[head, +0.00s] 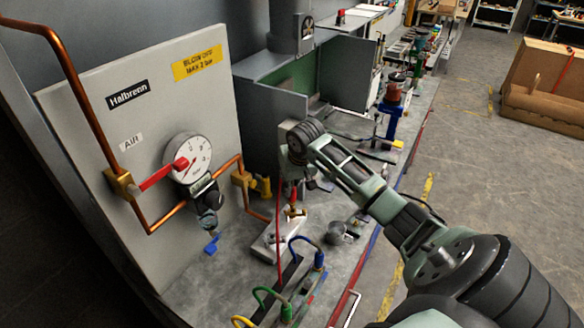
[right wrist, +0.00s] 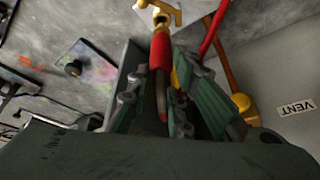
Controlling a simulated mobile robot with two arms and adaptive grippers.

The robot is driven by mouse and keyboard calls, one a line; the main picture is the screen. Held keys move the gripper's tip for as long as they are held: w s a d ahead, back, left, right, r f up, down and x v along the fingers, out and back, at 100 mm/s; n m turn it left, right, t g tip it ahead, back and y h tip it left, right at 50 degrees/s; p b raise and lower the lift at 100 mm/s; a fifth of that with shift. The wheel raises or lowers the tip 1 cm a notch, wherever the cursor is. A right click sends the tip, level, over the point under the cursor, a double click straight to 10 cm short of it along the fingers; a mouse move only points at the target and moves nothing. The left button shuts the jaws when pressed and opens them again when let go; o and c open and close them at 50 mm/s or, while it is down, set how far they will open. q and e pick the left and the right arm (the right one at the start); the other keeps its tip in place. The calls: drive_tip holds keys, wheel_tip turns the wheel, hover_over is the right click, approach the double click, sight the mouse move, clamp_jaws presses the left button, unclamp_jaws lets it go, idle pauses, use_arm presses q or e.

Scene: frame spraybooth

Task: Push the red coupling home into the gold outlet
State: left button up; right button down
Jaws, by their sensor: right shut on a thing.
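My right gripper (head: 294,182) points down beside the panel and is shut on the red coupling (right wrist: 160,52). In the head view a little of the red coupling (head: 292,194) shows below the fingers. The gold outlet (right wrist: 162,12), a winged fitting, lies directly beyond the coupling's far end in the right wrist view. It also shows in the head view (head: 296,212), just under the coupling, above a grey block. The two look in line and touching or very close; how deep the coupling sits cannot be told. My left gripper is not in view.
A panel (head: 120,100) with gauge (head: 188,158), copper pipes and a gold valve block (head: 242,179) stands left of the gripper. A red hose (head: 278,235) hangs beside it. Blue (head: 319,258) and green (head: 286,311) connectors stand in front. A round dark knob (head: 337,230) is right.

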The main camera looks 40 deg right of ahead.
drive_tip(key=shift+f+b, duration=0.35)
drive_tip(key=shift+f, duration=1.45)
drive_tip(key=c, duration=1.5)
unclamp_jaws()
drive_tip(key=shift+r, duration=0.1)
drive_tip(key=v, duration=1.2)
drive_tip(key=shift+s+a, duration=0.1)
